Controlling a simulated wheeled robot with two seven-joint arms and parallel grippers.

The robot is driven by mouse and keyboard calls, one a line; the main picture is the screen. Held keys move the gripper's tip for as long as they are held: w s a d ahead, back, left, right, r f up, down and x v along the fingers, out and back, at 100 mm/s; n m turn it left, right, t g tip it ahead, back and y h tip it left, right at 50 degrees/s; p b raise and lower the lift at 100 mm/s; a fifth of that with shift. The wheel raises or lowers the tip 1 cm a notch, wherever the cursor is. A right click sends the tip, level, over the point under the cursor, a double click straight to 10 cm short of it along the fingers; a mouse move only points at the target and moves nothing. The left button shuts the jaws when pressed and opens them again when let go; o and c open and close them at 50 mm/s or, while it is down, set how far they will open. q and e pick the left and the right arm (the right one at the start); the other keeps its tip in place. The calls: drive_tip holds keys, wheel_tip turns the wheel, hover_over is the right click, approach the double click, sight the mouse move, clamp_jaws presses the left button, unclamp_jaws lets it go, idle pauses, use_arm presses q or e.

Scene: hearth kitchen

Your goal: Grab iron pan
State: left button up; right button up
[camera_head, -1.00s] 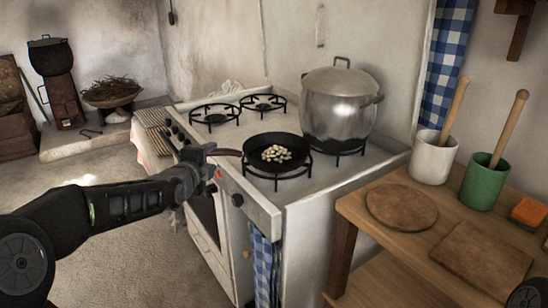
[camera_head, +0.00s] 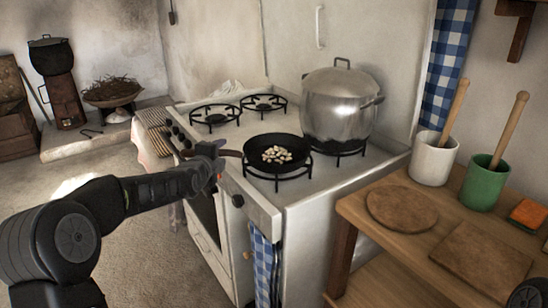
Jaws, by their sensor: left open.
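The black iron pan (camera_head: 288,143) sits on the front right burner of the white stove, with several pale pieces of food in it. Its brown handle (camera_head: 229,153) points left past the stove's front edge. My left gripper (camera_head: 220,157) is open at the handle's outer end, with the handle seeming to lie at or between the fingers. The fingers are small and dark, so contact is not clear. My right gripper is not in view.
A large steel pot (camera_head: 340,105) stands close behind the pan to the right. The other burners (camera_head: 215,115) are empty. A wooden table (camera_head: 385,232) at right holds boards, a white crock (camera_head: 433,158) and a green crock (camera_head: 484,182). A checked towel (camera_head: 264,268) hangs on the stove front.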

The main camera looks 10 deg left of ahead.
use_arm(q)
drive_tip(key=shift+w+f, duration=0.1)
drive_tip(key=shift+w, duration=0.2)
idle(0.4)
clamp_jaws()
idle(0.3)
idle(0.8)
drive_tip(key=shift+r, duration=0.2)
